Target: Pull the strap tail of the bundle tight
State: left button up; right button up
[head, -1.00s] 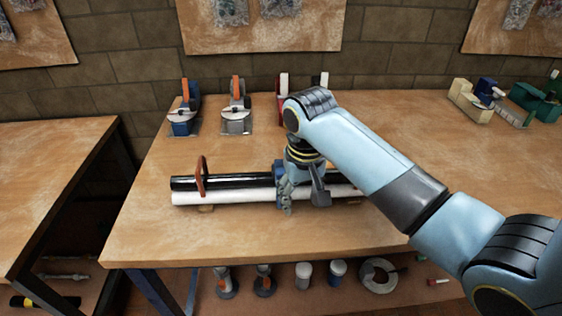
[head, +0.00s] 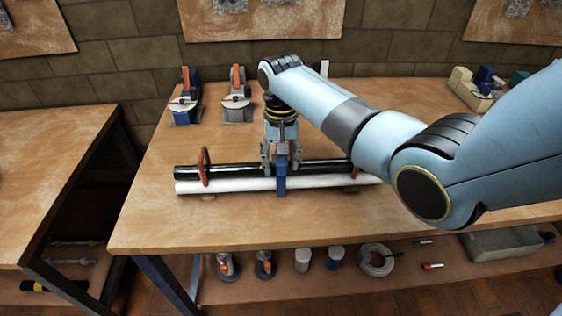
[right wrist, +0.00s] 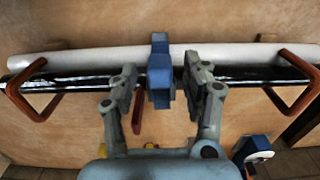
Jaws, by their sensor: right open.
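The bundle is a white pipe (head: 230,186) beside a black pipe (head: 235,170), lying across the bench. A blue buckle-like block (head: 281,181) wraps its middle; it also shows in the right wrist view (right wrist: 160,72). A narrow red strip (right wrist: 137,112), perhaps the strap tail, shows beside the block in the right wrist view, partly behind a finger. My right gripper (head: 281,162) is open over the bundle, its fingers on either side of the block. In the right wrist view the gripper (right wrist: 160,82) has nothing clearly gripped. My left gripper is not in view.
Orange-brown loops (head: 204,166) stand near both bundle ends. Blue (head: 185,108) and grey (head: 237,104) tools with orange handles stand at the back of the bench (head: 150,220). The bench front is clear. My right arm covers much of the right side.

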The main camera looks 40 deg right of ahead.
jog(key=shift+f, duration=0.3)
grip_shut()
dwell(0.3)
